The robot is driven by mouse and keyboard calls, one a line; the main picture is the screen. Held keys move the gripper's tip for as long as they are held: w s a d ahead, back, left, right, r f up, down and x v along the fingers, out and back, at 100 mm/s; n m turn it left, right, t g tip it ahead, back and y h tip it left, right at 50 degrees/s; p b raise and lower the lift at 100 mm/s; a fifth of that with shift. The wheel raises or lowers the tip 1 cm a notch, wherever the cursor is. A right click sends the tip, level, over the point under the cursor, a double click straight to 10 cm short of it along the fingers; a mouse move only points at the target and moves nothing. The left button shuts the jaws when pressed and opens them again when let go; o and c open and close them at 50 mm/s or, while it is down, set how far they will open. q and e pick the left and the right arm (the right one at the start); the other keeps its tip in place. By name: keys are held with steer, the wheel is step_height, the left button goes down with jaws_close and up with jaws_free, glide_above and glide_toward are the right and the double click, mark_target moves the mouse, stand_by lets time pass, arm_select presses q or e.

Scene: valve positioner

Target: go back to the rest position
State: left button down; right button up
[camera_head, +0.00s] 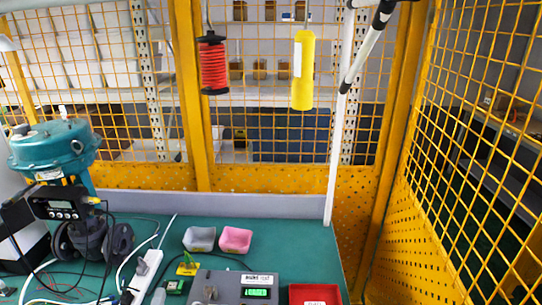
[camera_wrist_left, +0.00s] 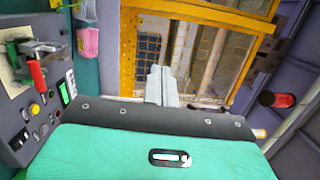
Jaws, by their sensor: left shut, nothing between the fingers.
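My left gripper (camera_wrist_left: 164,75) shows in the left wrist view, its pale fingers together and empty. It points toward the yellow mesh fence and touches nothing that I can see. I cannot make it out in the head view. My right gripper is in neither view. In the head view, a teal valve actuator (camera_head: 55,146) stands at the left of the green table, with a black positioner (camera_head: 62,205) with a small display in front of it.
The green table (camera_head: 290,245) has free room at centre right. Cables lie at left. A red coil (camera_head: 213,65) and yellow cylinder (camera_head: 303,70) hang above.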

arm_select(q)
steer(key=s+a+f+n+g+y, duration=0.2)
steer(key=s+a+f+n+g, duration=0.1)
steer(key=s+f+n+g, duration=0.7)
steer(key=s+d+f+n+g+h, duration=0.2)
steer(key=s+n, duration=0.1)
steer(key=s, duration=0.2)
steer(key=s+d+f+n+g+h, duration=0.2)
steer(key=s+d+f+g, duration=0.1)
steer(key=s, duration=0.3)
step_height(320, 180, down, 31)
steer(key=g, duration=0.1)
steer(key=s+a+f, duration=0.1)
steer(key=s+f, duration=0.9)
steer(key=s+a+f+g+b, duration=0.1)
steer(key=s+a+f, duration=0.1)
steer(key=s+f, duration=0.7)
steer(key=shift+s+a+f+g, duration=0.3)
steer(key=shift+s+f, duration=0.1)
steer(key=shift+f, duration=0.5)
